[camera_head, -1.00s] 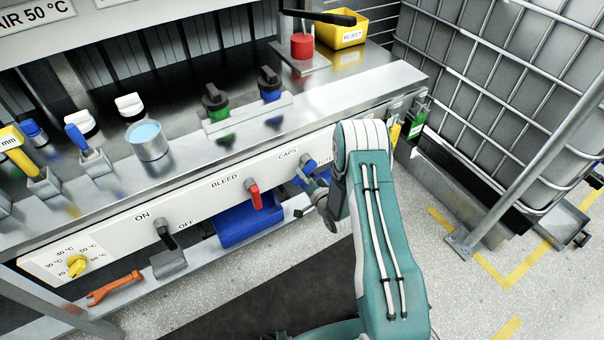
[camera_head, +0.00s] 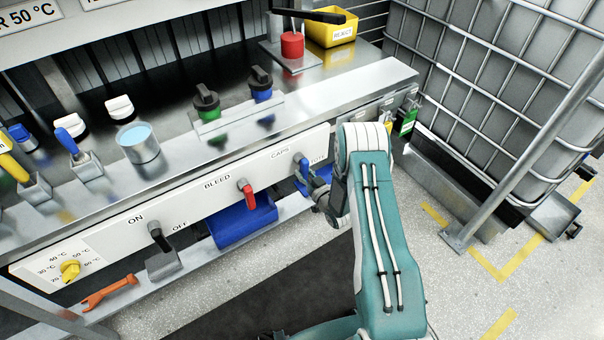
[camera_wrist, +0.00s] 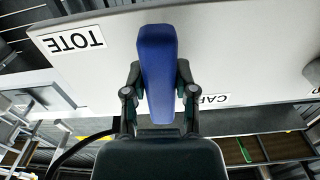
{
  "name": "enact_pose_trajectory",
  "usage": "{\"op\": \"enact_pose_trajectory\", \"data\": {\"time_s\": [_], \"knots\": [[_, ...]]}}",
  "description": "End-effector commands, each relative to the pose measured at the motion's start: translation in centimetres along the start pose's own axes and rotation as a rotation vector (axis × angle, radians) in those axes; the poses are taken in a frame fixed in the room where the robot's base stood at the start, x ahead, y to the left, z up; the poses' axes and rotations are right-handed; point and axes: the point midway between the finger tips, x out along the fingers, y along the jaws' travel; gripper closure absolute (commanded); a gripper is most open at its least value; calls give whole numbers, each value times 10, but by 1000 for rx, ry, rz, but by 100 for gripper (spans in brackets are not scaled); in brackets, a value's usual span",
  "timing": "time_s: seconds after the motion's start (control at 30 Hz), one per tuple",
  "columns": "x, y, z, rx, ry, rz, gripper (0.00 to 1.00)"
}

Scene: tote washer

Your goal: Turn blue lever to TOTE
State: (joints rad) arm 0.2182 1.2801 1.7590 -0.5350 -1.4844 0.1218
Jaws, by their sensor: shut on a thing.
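The blue lever (camera_wrist: 157,75) is on the white panel, between the TOTE label (camera_wrist: 72,40) and the partly hidden CAPS label (camera_wrist: 208,100). The wrist view shows the panel upside down. The lever stands nearly upright in that picture, away from both labels. My gripper (camera_wrist: 158,88) is shut on it, one finger on each side. In the head view the lever (camera_head: 300,174) shows at the right of the panel, with my gripper (camera_head: 311,182) against it. My arm hides part of the panel's right end there.
Left of the lever on the panel are a red BLEED lever (camera_head: 248,193), a black ON/OFF lever (camera_head: 160,238) and a yellow temperature knob (camera_head: 70,270). A blue bin (camera_head: 240,225) sits below. A caged tank (camera_head: 500,90) stands right; the floor between is open.

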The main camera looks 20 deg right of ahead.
Motion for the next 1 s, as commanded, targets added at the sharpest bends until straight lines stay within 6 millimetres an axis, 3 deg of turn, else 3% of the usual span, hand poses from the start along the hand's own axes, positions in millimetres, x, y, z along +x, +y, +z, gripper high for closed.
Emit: {"op": "enact_pose_trajectory", "data": {"time_s": [0.73, 0.77, 0.8, 0.83, 1.0], "knots": [[-2, 3, 4, -83, -12, 2, 100], [-2, 3, 4, -83, -12, 2, 50], [-2, 3, 4, -83, -12, 2, 32], [-2, 3, 4, -83, -11, 2, 29], [-1, 3, 2, -84, -6, 1, 29]]}}
